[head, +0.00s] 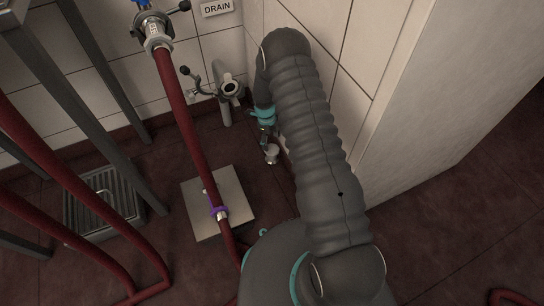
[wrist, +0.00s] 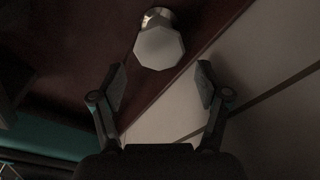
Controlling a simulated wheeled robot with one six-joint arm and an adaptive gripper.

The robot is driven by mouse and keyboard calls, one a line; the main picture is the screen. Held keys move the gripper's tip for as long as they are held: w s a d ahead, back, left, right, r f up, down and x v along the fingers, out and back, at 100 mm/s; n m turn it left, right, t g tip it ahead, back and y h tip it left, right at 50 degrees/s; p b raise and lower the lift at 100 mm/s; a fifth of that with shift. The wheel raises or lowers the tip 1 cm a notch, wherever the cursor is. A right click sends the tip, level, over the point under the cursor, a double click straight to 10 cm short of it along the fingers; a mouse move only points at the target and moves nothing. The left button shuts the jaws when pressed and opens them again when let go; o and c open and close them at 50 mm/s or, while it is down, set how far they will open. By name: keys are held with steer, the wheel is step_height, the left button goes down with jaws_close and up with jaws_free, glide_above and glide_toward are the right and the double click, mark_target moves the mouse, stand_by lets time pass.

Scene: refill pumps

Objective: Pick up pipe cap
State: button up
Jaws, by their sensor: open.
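The pipe cap (wrist: 158,48) shows in the wrist view as a pale octagonal face with a shiny metal part behind it. It is just beyond and between the fingertips of my gripper (wrist: 161,75), which is open and empty. In the head view the cap (head: 271,154) is a small light metal piece low by the tiled wall, over the dark red floor. My gripper (head: 266,138) points down just above it, partly hidden by my arm. I cannot tell whether the cap rests on the floor.
A tiled wall and a pale corner (head: 425,90) stand close on the right. A drain fitting (head: 230,89) projects from the wall at the left. A red hose (head: 187,115) runs down past a light square plate (head: 238,190). A floor grate (head: 103,200) lies further left.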

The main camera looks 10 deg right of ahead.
mark_target(272, 149)
steer(key=shift+s+d+f, duration=0.1)
steer(key=shift+f, duration=1.4)
steer(key=shift+s+d+f, duration=0.1)
steer(key=shift+f, duration=1.35)
steer(key=c, duration=1.4)
steer(key=shift+r, duration=0.1)
steer(key=shift+r, duration=0.45)
steer(key=r, duration=0.1)
steer(key=s+r, duration=0.1)
steer(key=shift+a+r, duration=0.25)
steer(key=shift+r, duration=0.05)
steer(key=s+a+b, duration=0.1)
steer(key=s+a, duration=0.2)
steer(key=s, duration=0.5)
steer(key=s+a, duration=0.4)
steer(key=s, duration=0.4)
steer(key=w+d+r+n+p, duration=0.1)
steer(key=w+d+r+n, duration=0.1)
steer(key=r+n, duration=0.6)
steer(key=w+d+r+n+t+p, duration=0.1)
steer(key=w+d+r+n+p, duration=0.1)
steer(key=r+n, duration=0.6)
steer(key=w+d+r+n+t+y+p, duration=0.1)
steer(key=w+d+r+n, duration=0.1)
steer(key=r+n, duration=0.6)
steer(key=d+n, duration=0.1)
steer(key=n, duration=0.2)
steer(key=shift+w+d+r+p, duration=0.15)
steer(key=shift+d+r+p, duration=0.1)
steer(key=shift+p, duration=0.15)
